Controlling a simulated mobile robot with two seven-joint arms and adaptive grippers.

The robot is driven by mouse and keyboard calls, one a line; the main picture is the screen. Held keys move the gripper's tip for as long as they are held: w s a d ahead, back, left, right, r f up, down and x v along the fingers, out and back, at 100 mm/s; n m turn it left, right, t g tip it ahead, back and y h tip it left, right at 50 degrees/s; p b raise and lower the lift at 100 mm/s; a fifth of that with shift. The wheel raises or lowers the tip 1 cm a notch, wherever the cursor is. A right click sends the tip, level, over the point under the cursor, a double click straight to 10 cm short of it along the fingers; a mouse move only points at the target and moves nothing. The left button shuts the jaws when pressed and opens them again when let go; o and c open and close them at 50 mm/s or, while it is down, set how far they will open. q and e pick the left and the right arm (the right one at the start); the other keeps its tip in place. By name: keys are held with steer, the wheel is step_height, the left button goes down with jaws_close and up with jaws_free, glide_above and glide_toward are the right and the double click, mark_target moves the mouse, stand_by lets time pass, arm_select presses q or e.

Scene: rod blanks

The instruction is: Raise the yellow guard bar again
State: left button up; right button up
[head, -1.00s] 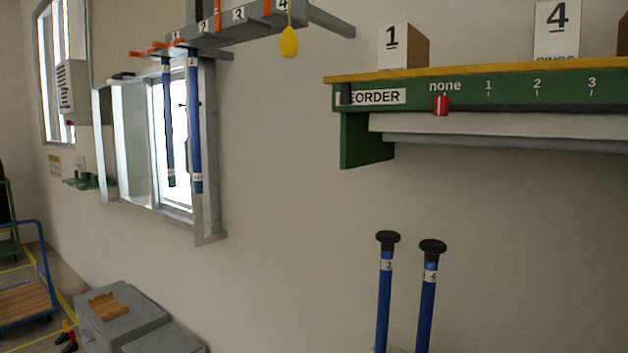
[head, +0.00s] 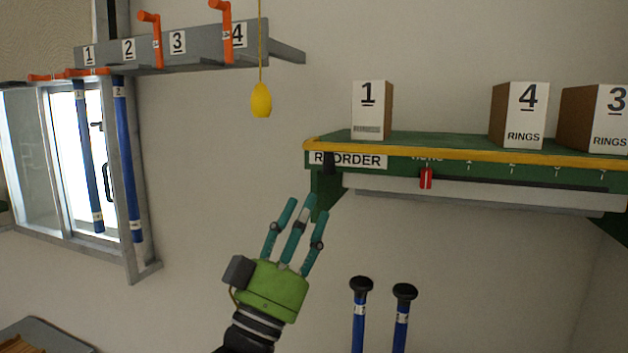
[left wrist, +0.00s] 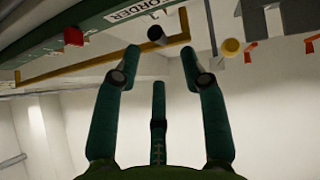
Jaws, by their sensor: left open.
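The yellow guard bar (head: 450,153) runs along the front of the green shelf (head: 430,140), at about the height of its top. In the left wrist view the bar (left wrist: 100,62) crosses above the fingers, with a bent end at the right. My left gripper (head: 302,213) is open and empty, fingers pointing up, below the shelf's left end. The bar appears beyond its fingertips, apart from them; the exact gap cannot be told. My right gripper is not in view.
Boxes 1 (head: 370,110), 4 (head: 519,115) and 3 (head: 594,118) stand on the shelf. A red slider (head: 426,178) is under its front. A yellow pull (head: 261,100) hangs to the left. Two black-topped blue rods (head: 360,315) stand below. The wall between is clear.

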mark_target(327, 173)
arm_select(q)
steer(key=p+x, duration=0.3)
steer(key=x, duration=0.2)
steer(key=shift+d+r, duration=0.3)
steer(key=shift+w+d+r+p, duration=0.15)
steer(key=shift+w+r+p, duration=0.15)
steer(key=shift+w+p, duration=0.25)
jaws_close()
steer(key=shift+s, duration=0.15)
